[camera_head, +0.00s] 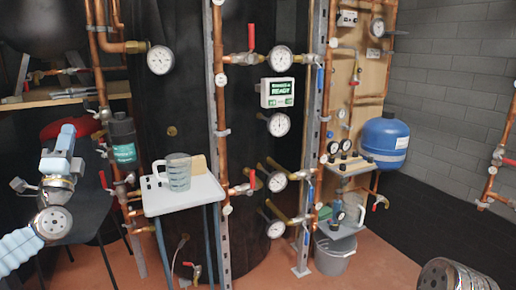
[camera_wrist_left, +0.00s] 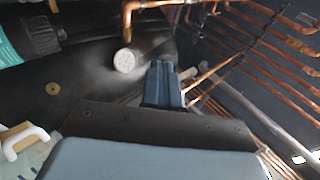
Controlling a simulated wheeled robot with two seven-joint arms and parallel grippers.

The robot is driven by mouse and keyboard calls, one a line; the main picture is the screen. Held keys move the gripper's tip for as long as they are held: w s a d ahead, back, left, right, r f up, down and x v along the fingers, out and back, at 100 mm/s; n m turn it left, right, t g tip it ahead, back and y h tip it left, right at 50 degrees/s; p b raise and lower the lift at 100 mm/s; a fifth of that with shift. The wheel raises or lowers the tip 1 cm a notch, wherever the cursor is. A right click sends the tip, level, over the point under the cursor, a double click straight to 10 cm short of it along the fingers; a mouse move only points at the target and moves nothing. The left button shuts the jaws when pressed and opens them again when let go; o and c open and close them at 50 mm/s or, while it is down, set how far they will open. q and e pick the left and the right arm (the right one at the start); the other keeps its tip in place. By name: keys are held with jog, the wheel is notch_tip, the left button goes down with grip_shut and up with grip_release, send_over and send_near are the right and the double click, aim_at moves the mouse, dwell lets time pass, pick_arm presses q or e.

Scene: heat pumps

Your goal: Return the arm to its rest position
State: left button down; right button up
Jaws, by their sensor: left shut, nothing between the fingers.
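My left arm (camera_head: 57,182) comes in from the lower left in the head view and bends upward at the left side. It is in front of dark seating and left of the small table, clear of the measuring jug. In the left wrist view, the fingers of my left gripper (camera_wrist_left: 164,72) are together with nothing between them. They point toward dark surfaces and copper pipes, and I cannot tell how far off these are. My right gripper does not show.
A small white table (camera_head: 203,196) holds a clear measuring jug (camera_head: 178,172). A dark canister with a teal label (camera_head: 124,153) is beside the copper pipes (camera_head: 98,60). A blue tank (camera_head: 385,137) and a grey bucket (camera_head: 334,257) are at the right. Some floor is open in front.

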pick_arm(q)
jog(key=w+d+f+m+g+h, duration=0.3)
jog(key=d+f+m+g+h, duration=0.3)
jog(key=d+f+m+h, duration=0.8)
jog(key=w+d+f+m+g+h, duration=0.2)
jog(key=d+f+m+g+h, duration=0.4)
jog(key=d+f+m, duration=0.9)
jog(key=s+d+f+m+g+y, duration=0.1)
jog(key=s+d+f+m+g, duration=0.6)
jog(key=f, duration=0.6)
jog(key=s+d+f+m+g+y, duration=0.2)
jog(key=s+d+f+m+g, duration=0.15)
jog(key=s+d+f, duration=0.8)
jog(key=s+a+f+m+g+y, duration=0.1)
jog(key=s+a+f+m+y, duration=0.1)
jog(key=s+a+f+m, duration=0.2)
jog(key=s+a+f+m+g+y, duration=0.1)
jog(key=s+a+f+m+y, duration=0.2)
jog(key=s+f+m, duration=0.4)
notch_tip(320, 180, down, 2)
jog(key=a+m, duration=0.1)
jog(key=m, duration=0.2)
jog(key=shift+s+a+f, duration=0.15)
jog(key=shift+a+f, duration=0.05)
jog(key=shift+a, duration=0.15)
jog(key=shift+g, duration=0.25)
